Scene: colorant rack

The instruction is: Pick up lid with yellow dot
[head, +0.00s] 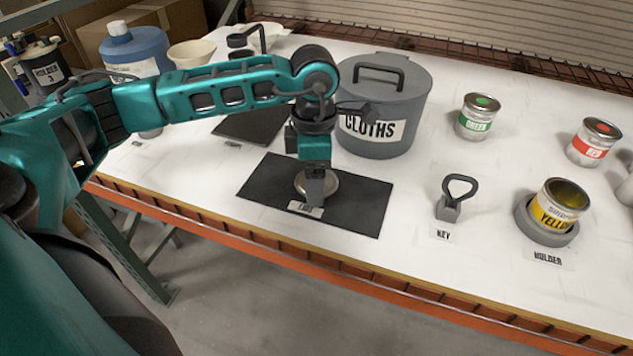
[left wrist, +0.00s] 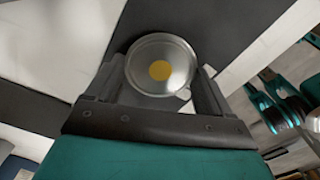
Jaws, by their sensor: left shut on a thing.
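The lid with the yellow dot (left wrist: 161,66) is a round silver disc with a yellow spot at its middle. In the head view the lid (head: 328,184) is over the dark mat (head: 262,190), partly hidden by my left gripper (head: 316,198). In the left wrist view the left gripper's fingers (left wrist: 160,92) are on both sides of the lid, and the gripper is shut on it. I cannot tell whether the lid still touches the mat. My right gripper is not in view.
A grey pot labelled CLOTHS (head: 376,138) stands just behind the mat. To the right are the key (head: 457,198), the open yellow can (head: 556,214) in its holder (head: 543,232), a green can (head: 477,120) and a red can (head: 594,142). The table's front edge is close to the mat.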

